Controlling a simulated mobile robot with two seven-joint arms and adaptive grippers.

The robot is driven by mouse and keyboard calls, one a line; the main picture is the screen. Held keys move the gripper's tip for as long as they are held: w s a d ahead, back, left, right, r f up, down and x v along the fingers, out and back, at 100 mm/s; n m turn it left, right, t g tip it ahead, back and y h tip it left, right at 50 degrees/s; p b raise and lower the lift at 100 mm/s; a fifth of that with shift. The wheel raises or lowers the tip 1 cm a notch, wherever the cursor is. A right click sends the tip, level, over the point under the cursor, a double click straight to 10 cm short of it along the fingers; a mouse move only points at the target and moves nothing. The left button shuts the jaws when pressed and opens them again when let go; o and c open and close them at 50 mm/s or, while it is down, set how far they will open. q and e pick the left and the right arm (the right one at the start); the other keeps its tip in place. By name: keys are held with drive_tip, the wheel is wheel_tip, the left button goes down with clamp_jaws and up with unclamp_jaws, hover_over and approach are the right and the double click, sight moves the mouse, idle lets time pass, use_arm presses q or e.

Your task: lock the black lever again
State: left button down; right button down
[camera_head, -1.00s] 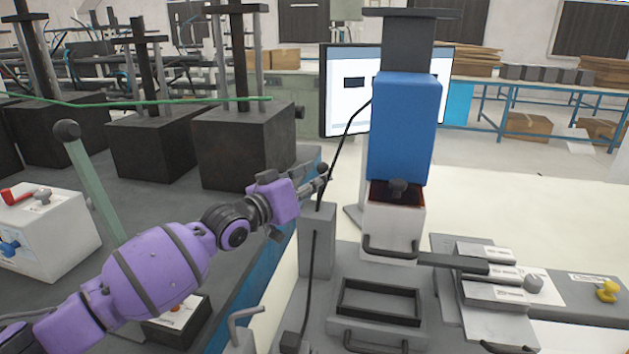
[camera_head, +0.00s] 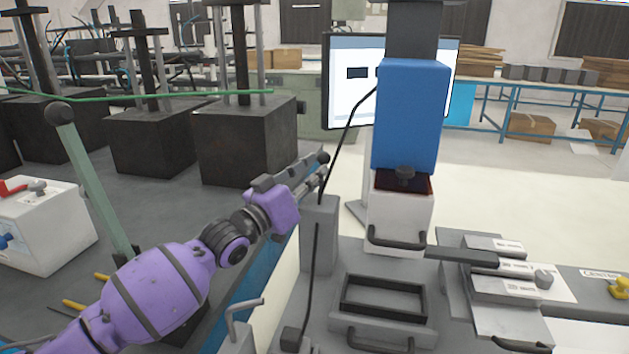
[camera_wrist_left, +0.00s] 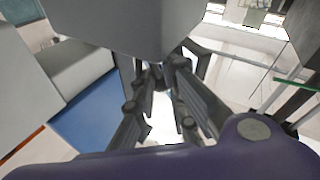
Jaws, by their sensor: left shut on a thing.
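My left gripper (camera_head: 321,168) reaches in from the left, at the top of a grey post (camera_head: 319,240) beside the blue press (camera_head: 408,115). Its fingers are closed on a slim dark piece with a rounded end, which I take to be the black lever (camera_head: 323,157). The fingers hide much of it, so I cannot tell its exact angle or whether it is locked. In the left wrist view the fingers (camera_wrist_left: 165,105) show below a large grey block that hides part of the grip. My right gripper is not in view.
A black cable (camera_head: 343,135) hangs close to my left gripper. A black frame (camera_head: 383,298) lies in front of the press. A pale green handle (camera_head: 90,180) stands near my left arm.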

use_arm(q)
drive_tip(key=shift+d+r, duration=0.1)
drive_tip(key=shift+r, duration=0.5)
drive_tip(key=c, duration=1.8)
unclamp_jaws()
drive_tip(key=shift+s+d, duration=0.1)
drive_tip(key=shift+f, duration=0.4)
drive_tip(key=v, duration=1.2)
drive_tip(key=shift+r, duration=0.1)
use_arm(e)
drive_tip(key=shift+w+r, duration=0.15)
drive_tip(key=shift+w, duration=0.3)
